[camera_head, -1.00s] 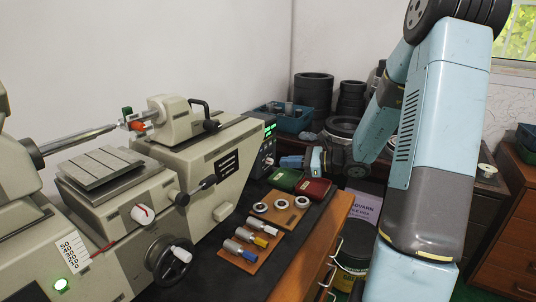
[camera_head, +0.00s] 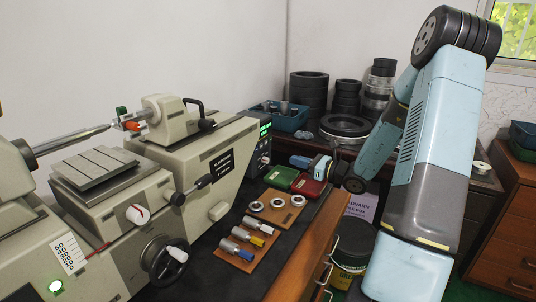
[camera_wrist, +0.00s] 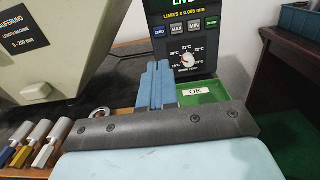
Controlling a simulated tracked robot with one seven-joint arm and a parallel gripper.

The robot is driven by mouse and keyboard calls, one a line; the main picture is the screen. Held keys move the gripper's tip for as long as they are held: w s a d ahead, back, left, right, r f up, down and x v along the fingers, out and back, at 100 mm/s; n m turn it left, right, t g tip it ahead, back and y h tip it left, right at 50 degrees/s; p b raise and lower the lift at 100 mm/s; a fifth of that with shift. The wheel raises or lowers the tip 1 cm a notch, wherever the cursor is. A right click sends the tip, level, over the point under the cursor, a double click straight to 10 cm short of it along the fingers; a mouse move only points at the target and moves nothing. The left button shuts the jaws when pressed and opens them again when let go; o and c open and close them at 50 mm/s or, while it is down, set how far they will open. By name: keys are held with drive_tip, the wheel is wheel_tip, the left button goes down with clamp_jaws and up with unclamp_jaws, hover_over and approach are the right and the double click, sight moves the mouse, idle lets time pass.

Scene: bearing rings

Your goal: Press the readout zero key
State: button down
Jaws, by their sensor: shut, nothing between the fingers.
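The readout is a dark box with a green lit display (camera_wrist: 186,5). It stands at the end of the measuring machine and also shows in the head view (camera_head: 265,145). Its front has a row of keys: a blue key (camera_wrist: 159,32) at the left, grey MAX and MIN keys, and a green key at the right. The blue key's label is too small to read surely. A dial sits below the keys. My gripper (camera_wrist: 156,68) is shut and empty, its blue fingers pointing at the readout's lower left, below the blue key. In the head view my gripper (camera_head: 300,161) is right of the readout, apparently apart from it.
A green case (camera_head: 281,176) marked OK and a red case (camera_head: 308,186) lie beneath my gripper. Steel rings on a wooden board (camera_head: 279,216) and several coloured-handled tools lie nearer. The beige measuring machine (camera_head: 217,145) stands left. A blue bin (camera_head: 290,122) is behind.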

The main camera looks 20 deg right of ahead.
drive_tip(key=x, duration=1.4)
drive_tip(key=shift+w+a+r, duration=0.25)
drive_tip(key=shift+w+a, duration=0.15)
drive_tip(key=shift+a, duration=0.25)
approach(257, 149)
drive_tip(key=v, duration=0.6)
drive_tip(key=shift+s, duration=0.25)
